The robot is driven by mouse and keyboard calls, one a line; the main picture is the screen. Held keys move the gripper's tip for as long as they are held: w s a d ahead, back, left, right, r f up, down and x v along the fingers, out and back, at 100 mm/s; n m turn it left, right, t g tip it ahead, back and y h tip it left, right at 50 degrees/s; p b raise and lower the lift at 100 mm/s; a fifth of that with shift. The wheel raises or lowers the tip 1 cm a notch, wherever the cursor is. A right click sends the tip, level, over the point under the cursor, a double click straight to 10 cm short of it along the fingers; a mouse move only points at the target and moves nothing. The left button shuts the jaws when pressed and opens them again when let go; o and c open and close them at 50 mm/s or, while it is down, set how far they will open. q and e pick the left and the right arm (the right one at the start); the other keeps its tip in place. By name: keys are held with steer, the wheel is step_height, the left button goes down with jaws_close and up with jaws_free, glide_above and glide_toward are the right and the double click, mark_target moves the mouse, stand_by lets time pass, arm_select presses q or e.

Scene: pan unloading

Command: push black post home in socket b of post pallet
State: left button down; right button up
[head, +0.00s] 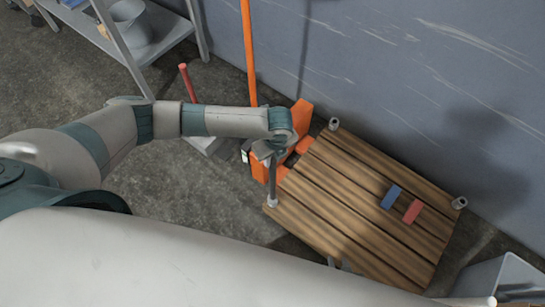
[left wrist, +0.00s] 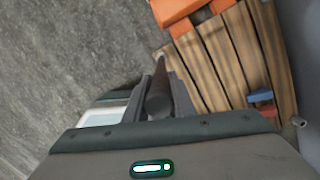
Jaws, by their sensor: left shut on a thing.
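The post pallet (head: 345,190) is a slatted wooden platform with short grey sockets at corners, one at the far left (head: 334,124) and one at the right (head: 460,203). My left gripper (head: 268,150) is shut on the black post (head: 272,178), above the pallet's left corner. The post hangs about upright, its lower end at the pale socket (head: 272,202) there; I cannot tell how deep it sits. In the left wrist view the dark post (left wrist: 158,95) stands between the fingers of my left gripper (left wrist: 158,90). No socket letters are readable. My right gripper is not seen.
A blue block (head: 391,197) and a red block (head: 412,211) lie on the pallet's right half. An orange pallet jack (head: 302,115) stands behind the gripper. A shelf (head: 160,40) with a bucket is at the upper left. A grey bin (head: 505,277) is at the lower right.

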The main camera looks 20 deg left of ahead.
arm_select(q)
steer(key=shift+f, duration=0.4)
arm_select(e)
steer(key=shift+f, duration=0.15)
arm_select(q)
steer(key=c, duration=1.4)
jaws_free()
arm_select(e)
steer(key=shift+d, duration=0.1)
arm_select(q)
step_height(320, 180, up, 17)
steer(key=s+d, duration=0.1)
steer(key=shift+s+d+r, duration=0.15)
steer(key=shift+s+d, duration=0.05)
steer(key=shift+d, duration=0.05)
arm_select(e)
steer(key=shift+s+d+g, duration=0.5)
steer(key=shift+d+g, duration=0.1)
steer(key=shift+d, duration=0.1)
